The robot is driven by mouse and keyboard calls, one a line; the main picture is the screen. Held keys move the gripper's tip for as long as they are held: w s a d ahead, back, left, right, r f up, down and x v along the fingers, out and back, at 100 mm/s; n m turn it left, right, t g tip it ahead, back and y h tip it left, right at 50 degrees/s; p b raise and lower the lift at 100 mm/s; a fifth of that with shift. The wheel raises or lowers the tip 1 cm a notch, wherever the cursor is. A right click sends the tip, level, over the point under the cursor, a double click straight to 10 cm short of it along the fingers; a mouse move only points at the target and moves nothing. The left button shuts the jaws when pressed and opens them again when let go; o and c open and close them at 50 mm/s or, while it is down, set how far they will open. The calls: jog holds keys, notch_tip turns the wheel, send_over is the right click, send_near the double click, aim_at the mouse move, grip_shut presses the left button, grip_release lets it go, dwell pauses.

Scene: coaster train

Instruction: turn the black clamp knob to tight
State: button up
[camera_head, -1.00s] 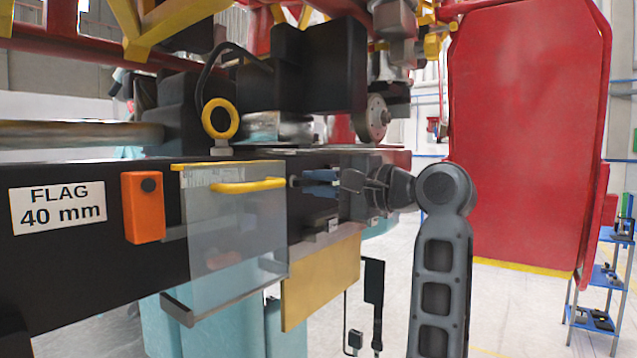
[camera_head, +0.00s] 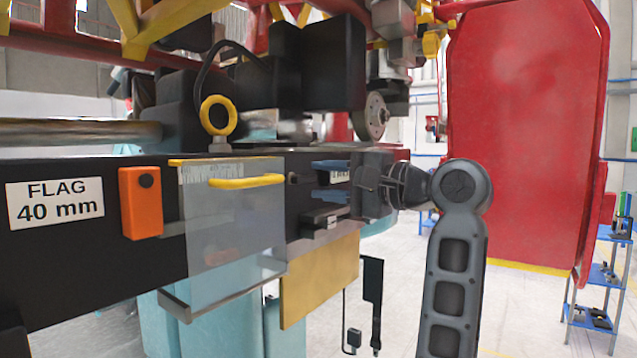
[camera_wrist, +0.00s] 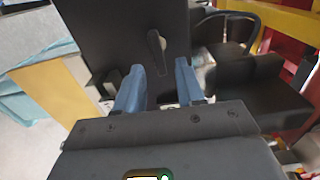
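The black clamp knob (camera_wrist: 156,44) shows in the wrist view on a dark upright panel (camera_wrist: 115,30). It has a lever shape with a paler strip running downward. My gripper (camera_wrist: 159,66) has two blue fingers, spread apart, with the knob ahead of the gap and nothing held between them. In the head view my gripper (camera_head: 314,178) points left at the dark beam (camera_head: 90,255), right of the clear guard. A small dark end (camera_head: 292,178), likely the knob, shows there, apart from the fingertips. I cannot read any tight mark.
A clear guard with a yellow handle (camera_head: 246,181) hangs left of my gripper. An orange box (camera_head: 140,203) and a "FLAG 40 mm" label (camera_head: 55,201) are farther left. A small black ledge (camera_head: 320,222) lies just below the fingers.

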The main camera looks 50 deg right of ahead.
jog(key=s, duration=0.5)
jog(key=shift+s+d+b, duration=0.1)
jog(key=shift+s+b, duration=0.25)
jog(key=shift+f, duration=0.15)
jog(key=w+a+f+n+g+h, duration=0.1)
jog(key=a+f, duration=0.1)
jog(key=f, duration=0.6)
jog(key=w+a+f+h, duration=0.1)
jog(key=w+a+f, duration=0.15)
jog(key=f, duration=0.65)
jog(key=s+a+f+n+g+h, duration=0.1)
jog(key=s+a+f+n, duration=0.15)
jog(key=f, duration=0.35)
jog(key=s+a+f+n, duration=0.1)
jog(key=s+a+f, duration=0.3)
jog(key=f, duration=0.3)
jog(key=s+a+f+n+g, duration=0.1)
jog(key=s+a+f+n, duration=0.5)
jog(key=s, duration=0.5)
jog(key=s+a+n+y, duration=0.1)
jog(key=s+a+n, duration=0.2)
jog(key=s, duration=0.4)
jog(key=s+a+n+y, duration=0.1)
jog(key=s+a+n, duration=0.3)
jog(key=s, duration=0.3)
jog(key=shift+a+f, duration=0.3)
